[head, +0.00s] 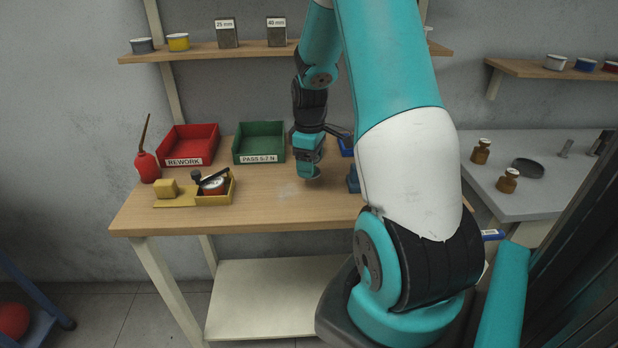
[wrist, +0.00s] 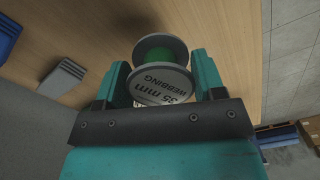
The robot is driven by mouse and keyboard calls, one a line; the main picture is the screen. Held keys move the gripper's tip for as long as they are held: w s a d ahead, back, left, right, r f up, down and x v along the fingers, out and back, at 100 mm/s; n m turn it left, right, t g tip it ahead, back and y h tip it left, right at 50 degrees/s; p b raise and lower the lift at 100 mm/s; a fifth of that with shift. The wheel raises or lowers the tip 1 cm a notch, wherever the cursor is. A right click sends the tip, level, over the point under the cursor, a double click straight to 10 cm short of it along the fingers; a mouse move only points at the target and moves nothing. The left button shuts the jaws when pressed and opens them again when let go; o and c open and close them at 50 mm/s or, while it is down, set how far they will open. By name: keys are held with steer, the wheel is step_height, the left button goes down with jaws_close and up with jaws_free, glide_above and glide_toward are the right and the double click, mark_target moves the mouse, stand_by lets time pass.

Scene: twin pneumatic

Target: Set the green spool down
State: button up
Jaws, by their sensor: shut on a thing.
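The green spool (wrist: 160,67) shows in the wrist view, with grey flanges, a green core and a label reading "35 mm WEBBING". My gripper (wrist: 158,82) is shut on it, one teal finger on each side. In the head view my gripper (head: 309,168) points down low over the wooden bench (head: 260,187), in front of and right of the green tray. The spool is not clear there, hidden by my gripper. I cannot tell whether the spool touches the bench top.
A green tray (head: 259,143) marked PASS and a red REWORK tray (head: 187,146) stand at the back. A yellow fixture (head: 190,198) and a red oil can (head: 147,166) are left. Blue items (head: 353,179) stand right of my gripper. Bench between fixture and gripper is clear.

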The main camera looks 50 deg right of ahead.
mark_target(310, 188)
steer(key=shift+f, duration=2.45)
steer(key=shift+f, duration=0.1)
steer(key=o, duration=1)
